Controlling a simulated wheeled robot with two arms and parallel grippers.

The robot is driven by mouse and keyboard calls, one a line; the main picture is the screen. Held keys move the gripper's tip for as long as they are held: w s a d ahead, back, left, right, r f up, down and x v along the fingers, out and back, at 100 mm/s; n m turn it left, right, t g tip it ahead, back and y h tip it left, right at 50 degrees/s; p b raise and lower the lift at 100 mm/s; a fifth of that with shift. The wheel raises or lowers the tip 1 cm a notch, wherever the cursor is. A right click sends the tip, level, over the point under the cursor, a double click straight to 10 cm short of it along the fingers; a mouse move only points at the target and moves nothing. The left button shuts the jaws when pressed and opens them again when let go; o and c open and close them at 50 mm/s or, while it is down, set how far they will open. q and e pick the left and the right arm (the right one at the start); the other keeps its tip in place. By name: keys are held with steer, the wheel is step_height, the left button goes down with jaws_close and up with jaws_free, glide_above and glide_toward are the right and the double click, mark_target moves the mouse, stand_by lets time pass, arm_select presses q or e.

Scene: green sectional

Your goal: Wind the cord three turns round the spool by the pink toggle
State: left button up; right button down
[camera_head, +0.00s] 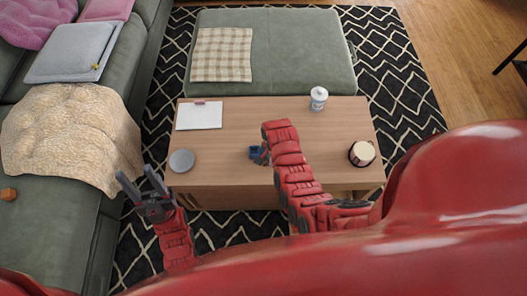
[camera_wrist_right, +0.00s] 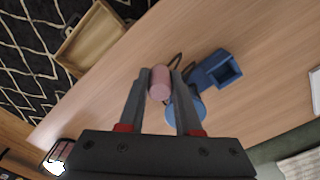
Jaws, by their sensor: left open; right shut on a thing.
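The blue spool (camera_head: 254,152) is on the wooden table, left of my right forearm and partly hidden by my right gripper (camera_head: 263,157). In the right wrist view the round blue spool (camera_wrist_right: 186,106) sits beside a blue block with a square opening (camera_wrist_right: 216,70). My right gripper (camera_wrist_right: 160,80) is shut on the pink toggle (camera_wrist_right: 160,84), close beside the spool. A thin dark cord (camera_wrist_right: 175,61) shows near the toggle and the spool; its turns cannot be counted. My left gripper (camera_head: 141,184) is open and empty, off the table's left front corner.
On the table (camera_head: 225,180) are a white sheet (camera_head: 199,116), a grey disc (camera_head: 181,160), a white lidded cup (camera_head: 318,98) and a dark-red round drum-like thing (camera_head: 362,153). A green sofa (camera_head: 40,225) stands left, a green ottoman (camera_head: 300,50) behind. The table's middle left is clear.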

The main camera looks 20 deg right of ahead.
steer(key=d, duration=0.5)
steer(key=shift+s+d, duration=0.25)
steer(key=shift+d, duration=0.05)
steer(key=w+d+b, duration=0.2)
steer(key=shift+w+d+f, duration=0.2)
steer(key=shift+w+d, duration=0.05)
steer(key=shift+d, duration=0.15)
steer(key=shift+w+d+b, duration=0.4)
steer(key=shift+d, duration=0.15)
steer(key=shift+w+d+r, duration=0.15)
steer(key=shift+w+d, duration=0.05)
steer(key=shift+d, duration=0.05)
